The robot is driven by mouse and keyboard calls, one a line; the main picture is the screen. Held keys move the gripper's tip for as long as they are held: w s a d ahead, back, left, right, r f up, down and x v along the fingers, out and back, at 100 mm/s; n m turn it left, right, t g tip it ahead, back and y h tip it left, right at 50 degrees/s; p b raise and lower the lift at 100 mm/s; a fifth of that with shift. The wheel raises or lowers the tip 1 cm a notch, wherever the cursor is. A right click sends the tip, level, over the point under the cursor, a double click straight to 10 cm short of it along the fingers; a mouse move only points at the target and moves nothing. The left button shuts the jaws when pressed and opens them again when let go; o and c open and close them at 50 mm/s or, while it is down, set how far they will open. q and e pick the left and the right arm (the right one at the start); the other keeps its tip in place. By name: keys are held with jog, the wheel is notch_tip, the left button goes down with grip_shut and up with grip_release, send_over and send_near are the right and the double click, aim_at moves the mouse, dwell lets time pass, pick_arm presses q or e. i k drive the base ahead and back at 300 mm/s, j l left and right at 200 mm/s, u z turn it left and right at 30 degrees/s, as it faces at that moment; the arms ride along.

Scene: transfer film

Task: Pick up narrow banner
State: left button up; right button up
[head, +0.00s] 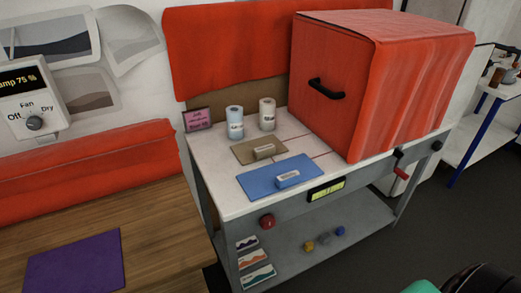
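No object is clearly readable as the narrow banner, and I cannot tell which one it is. A tan flat piece (243,151) and a larger blue flat piece (258,184) lie on the white-topped cart (215,184), each with a small labelled block on it. Several small picture sheets (257,272) are on the cart's lower shelf, at its left end. A purple flat square (75,264) lies on the wooden table at the lower left. Neither of my grippers is in view.
A big red box (332,115) with a black handle fills the cart's right side. Two labelled rolls (235,124) and a pink sign (197,119) stand at the back left. Several small knobs or balls (324,238) sit on the lower shelf. The wooden table (155,235) is mostly bare.

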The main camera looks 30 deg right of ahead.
aim_at(251, 151)
jog(key=i+z, duration=0.15)
jog(key=z, duration=0.2)
jog(key=i+z, duration=0.1)
jog(key=z, duration=0.3)
